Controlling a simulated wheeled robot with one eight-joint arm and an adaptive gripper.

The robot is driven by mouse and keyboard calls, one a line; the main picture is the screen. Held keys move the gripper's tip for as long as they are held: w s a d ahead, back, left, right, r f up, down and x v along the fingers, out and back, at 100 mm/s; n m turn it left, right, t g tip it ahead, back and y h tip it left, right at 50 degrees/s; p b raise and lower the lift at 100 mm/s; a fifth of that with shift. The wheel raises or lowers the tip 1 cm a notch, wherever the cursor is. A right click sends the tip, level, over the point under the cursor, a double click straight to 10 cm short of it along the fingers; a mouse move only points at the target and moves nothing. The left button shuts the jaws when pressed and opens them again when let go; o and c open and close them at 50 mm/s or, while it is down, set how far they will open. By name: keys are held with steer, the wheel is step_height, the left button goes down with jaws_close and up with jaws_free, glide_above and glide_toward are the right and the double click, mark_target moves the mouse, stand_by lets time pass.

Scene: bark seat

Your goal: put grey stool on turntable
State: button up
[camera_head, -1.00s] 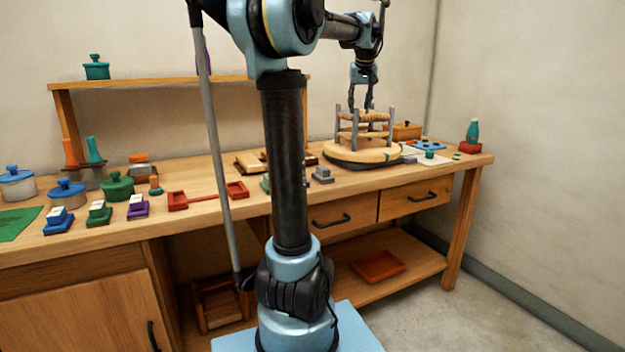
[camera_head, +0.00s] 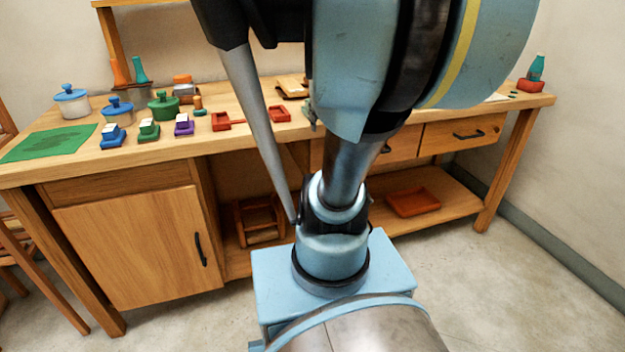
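Neither the grey stool nor the turntable shows now. The part of the workbench (camera_head: 225,137) where they stood a second ago is hidden behind my own large arm links. My gripper is also out of sight, so I cannot see whether it is open or shut or whether it touches the stool.
Red trays (camera_head: 228,121) lie mid-bench. A teal bottle (camera_head: 537,68) stands far right. A brown wooden frame (camera_head: 258,221) and red tray (camera_head: 413,203) are below.

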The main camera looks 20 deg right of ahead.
steer(key=s+a+f, duration=0.2)
steer(key=s+f, duration=0.3)
steer(key=f, duration=0.1)
steer(key=s+a+f+n, duration=0.1)
steer(key=s+a+f, duration=0.2)
steer(key=s+f, duration=0.3)
steer(key=shift+a+f+g, duration=0.35)
steer(key=shift+f+g, duration=0.05)
steer(key=shift+f, duration=0.25)
steer(key=shift+w, duration=0.1)
